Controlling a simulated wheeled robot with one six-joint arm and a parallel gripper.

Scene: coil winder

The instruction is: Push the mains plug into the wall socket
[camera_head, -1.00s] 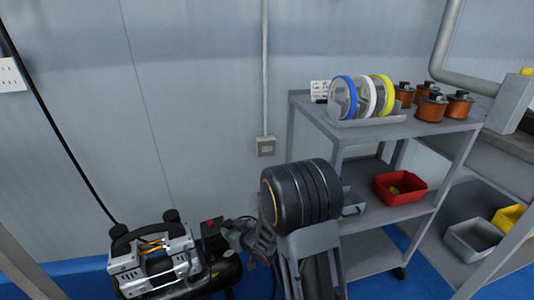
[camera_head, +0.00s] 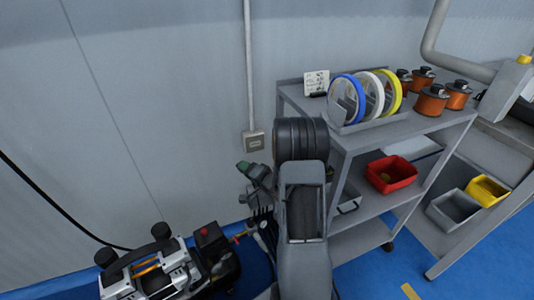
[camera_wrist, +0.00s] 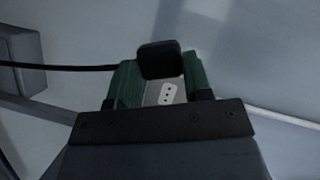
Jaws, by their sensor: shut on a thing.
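The wall socket (camera_head: 253,140) is a small grey box on the wall at the foot of a vertical conduit. My gripper (camera_head: 247,168) is just below it in the head view, its green fingers apart from the box. In the wrist view my gripper (camera_wrist: 158,86) is shut on the black mains plug (camera_wrist: 160,60), with a black cable running off to the left. The plug cannot be made out in the head view. A small pale plate with dark dots shows between the fingers; I cannot tell what it belongs to.
A grey shelf cart (camera_head: 410,127) with coloured spools (camera_head: 345,98), copper coils (camera_head: 432,101) and a red bin (camera_head: 391,174) stands right of my arm. A compressor (camera_head: 150,272) is on the floor at lower left. The wall left of the socket is clear.

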